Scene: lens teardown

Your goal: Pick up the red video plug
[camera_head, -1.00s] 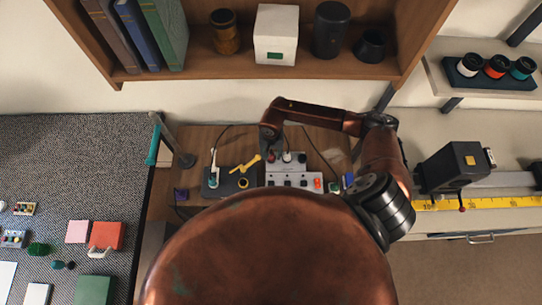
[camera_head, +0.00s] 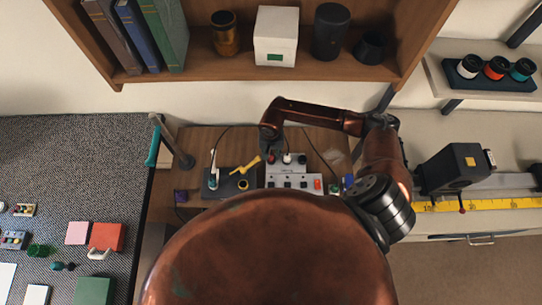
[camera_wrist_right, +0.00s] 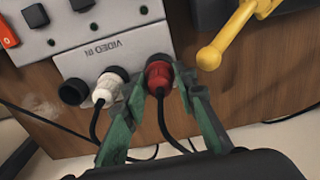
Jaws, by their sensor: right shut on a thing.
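The red video plug (camera_wrist_right: 158,76) sits in a socket of the grey panel (camera_wrist_right: 118,50) marked VIDEO IN, with a black cable trailing from it. My right gripper (camera_wrist_right: 161,85) has its two green fingers on either side of the plug and is shut on it. A white plug (camera_wrist_right: 107,88) is in the socket beside it, close to one finger. In the head view, my right gripper (camera_head: 269,146) reaches over the red plug (camera_head: 271,158) at the panel's back left corner. My left gripper is not in view.
An empty black socket (camera_wrist_right: 73,91) is beyond the white plug. A yellow lever-like piece (camera_head: 245,166) lies close left of the panel, on a dark block (camera_head: 222,188). A wooden shelf (camera_head: 180,68) is above the bench. The yellow-scaled rail (camera_head: 490,204) is at right.

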